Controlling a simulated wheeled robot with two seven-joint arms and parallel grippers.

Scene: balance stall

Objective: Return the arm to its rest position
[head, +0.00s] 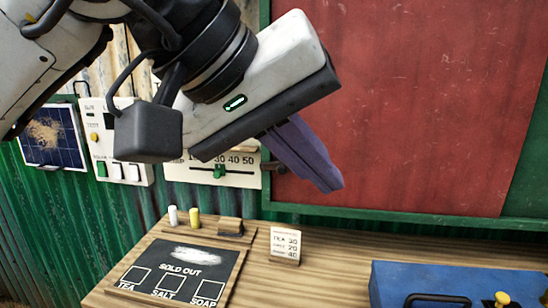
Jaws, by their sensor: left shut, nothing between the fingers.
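My left arm comes in from the upper left, with a white and black hand. Its gripper (328,180) has purple-grey fingers that lie together, shut with nothing between them. The fingers point down and to the right, in front of the red board (410,90) and above the wooden counter (350,255). The gripper appears apart from the counter and the things on it. My right gripper is not in view.
A chalkboard (190,257) reading "SOLD OUT" lies at the counter's left. A small price card (285,245) stands mid-counter. A blue box (440,280) with a yellow knob sits at the right. A white switch panel (117,145) and slider scale (240,178) are on the wall.

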